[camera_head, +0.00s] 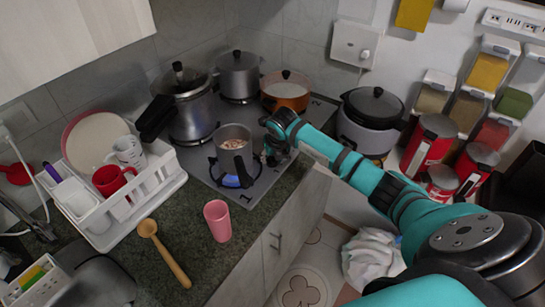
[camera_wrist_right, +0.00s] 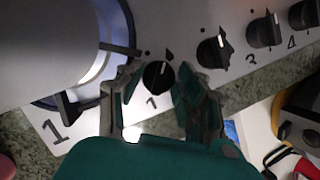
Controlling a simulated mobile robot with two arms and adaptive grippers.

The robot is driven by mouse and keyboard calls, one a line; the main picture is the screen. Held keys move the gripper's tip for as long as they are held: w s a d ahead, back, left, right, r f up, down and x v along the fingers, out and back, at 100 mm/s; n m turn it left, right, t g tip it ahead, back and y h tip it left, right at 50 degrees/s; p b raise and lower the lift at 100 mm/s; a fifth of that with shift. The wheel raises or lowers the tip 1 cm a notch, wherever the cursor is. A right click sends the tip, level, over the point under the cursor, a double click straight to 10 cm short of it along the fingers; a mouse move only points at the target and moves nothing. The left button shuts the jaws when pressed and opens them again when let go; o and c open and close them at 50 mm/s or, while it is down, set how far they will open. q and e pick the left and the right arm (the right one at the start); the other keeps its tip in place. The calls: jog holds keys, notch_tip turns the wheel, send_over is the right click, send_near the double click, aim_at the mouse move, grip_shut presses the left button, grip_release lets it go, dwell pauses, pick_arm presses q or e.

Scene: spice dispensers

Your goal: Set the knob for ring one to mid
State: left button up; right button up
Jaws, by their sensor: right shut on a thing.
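The knob for ring one (camera_wrist_right: 157,75) is black and round, with a "1" printed beside it on the hob's front edge in the right wrist view. My right gripper (camera_wrist_right: 157,84) has a finger on each side of it and is shut on it. A pale line on the knob points up and slightly right in that view. In the head view, my right gripper (camera_head: 276,150) is at the hob edge and hides the knob. A saucepan (camera_head: 232,137) with food stands on ring one, with a blue flame (camera_head: 234,180) under it. My left gripper is out of view.
Knobs two (camera_wrist_right: 212,52), three (camera_wrist_right: 264,32) and four (camera_wrist_right: 303,14) line the hob edge. A pressure cooker (camera_head: 190,105), a lidded pot (camera_head: 238,76) and an orange pan (camera_head: 286,92) stand behind. A pink cup (camera_head: 217,221) and wooden spoon (camera_head: 163,252) are on the counter.

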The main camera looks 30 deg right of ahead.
dwell(0.3)
jog(key=o, duration=1.1)
jog(key=shift+r, duration=0.1)
jog(key=v, duration=1.2)
jog(key=shift+o, duration=0.3)
